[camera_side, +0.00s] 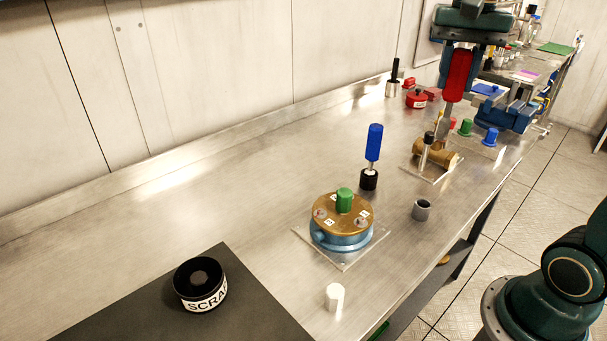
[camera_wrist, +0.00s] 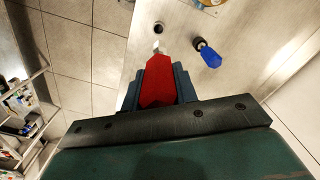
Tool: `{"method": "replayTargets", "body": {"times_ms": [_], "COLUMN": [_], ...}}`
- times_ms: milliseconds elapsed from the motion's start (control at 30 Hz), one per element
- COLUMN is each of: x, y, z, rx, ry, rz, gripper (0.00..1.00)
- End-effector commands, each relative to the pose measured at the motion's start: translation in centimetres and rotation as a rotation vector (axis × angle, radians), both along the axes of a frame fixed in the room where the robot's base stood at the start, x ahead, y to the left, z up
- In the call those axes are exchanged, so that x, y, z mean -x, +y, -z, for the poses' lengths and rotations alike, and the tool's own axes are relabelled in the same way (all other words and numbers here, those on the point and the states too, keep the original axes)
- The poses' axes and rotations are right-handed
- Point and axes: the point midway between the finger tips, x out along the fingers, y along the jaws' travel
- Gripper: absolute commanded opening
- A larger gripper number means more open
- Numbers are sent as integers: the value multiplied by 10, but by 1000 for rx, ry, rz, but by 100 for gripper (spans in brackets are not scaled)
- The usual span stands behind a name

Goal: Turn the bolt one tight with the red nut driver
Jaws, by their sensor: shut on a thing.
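My gripper (camera_side: 457,82) is shut on the red handle of the nut driver (camera_side: 457,75), at the back right in the side view. The driver hangs roughly upright, its grey shaft down in front of a brass fitting. In the wrist view the red handle (camera_wrist: 158,85) sits between the two jaws, its pale tip beyond. The round blue housing with a brass cover (camera_side: 330,203) stands on a clear plate, well apart from the driver. Small bolts (camera_side: 319,213) and white number labels show on the cover. The numbers are too small to read surely.
A blue driver (camera_side: 374,142) stands in a black holder behind the housing. A grey cup (camera_side: 421,210), a white cylinder (camera_side: 335,297) and a black scrap tub (camera_side: 200,284) stand around it. The brass fitting (camera_side: 440,157) is below my gripper. The bench's left middle is clear.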

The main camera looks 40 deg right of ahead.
Motion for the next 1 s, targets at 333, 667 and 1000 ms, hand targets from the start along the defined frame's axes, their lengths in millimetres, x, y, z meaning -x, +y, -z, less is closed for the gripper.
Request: {"method": "replayTargets", "body": {"times_ms": [333,667,1000], "x": [-18,-36,-42], "y": [34,86,139], "z": [18,44,69], "rx": [0,-1,0], "ry": [3,2,2], "rz": [-377,-916,-1436], "gripper": [0,0,0]}}
